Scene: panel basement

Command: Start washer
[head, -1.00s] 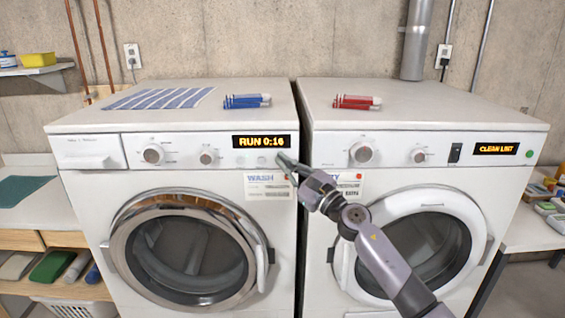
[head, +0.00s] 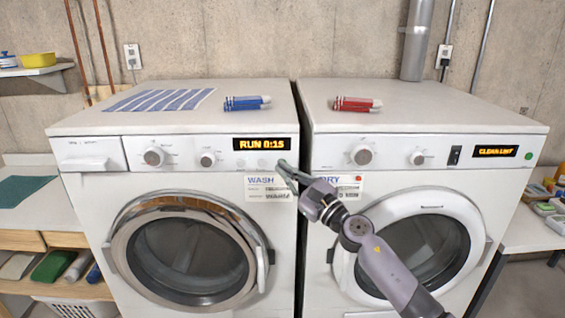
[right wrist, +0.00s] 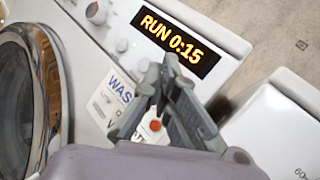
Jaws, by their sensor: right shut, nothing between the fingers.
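The washer (head: 85,215) stands on the left, with its round chrome-rimmed door shut and a "WASH" label (head: 268,187) under its panel. Its display (head: 262,143) is lit and reads "RUN 0:15"; the display also shows in the right wrist view (right wrist: 176,42). Small buttons sit in a row below the display, partly hidden in the right wrist view. My right gripper (head: 282,164) is shut and empty, in front of the washer's panel at its lower right, just below the display. In the right wrist view its fingers (right wrist: 170,65) overlap the display's lower edge. I cannot tell whether they touch the panel.
The dryer (head: 320,205) stands close on the right, its display (head: 495,151) reading "CLEAN LINT". A side table (head: 530,232) with small items is at the right.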

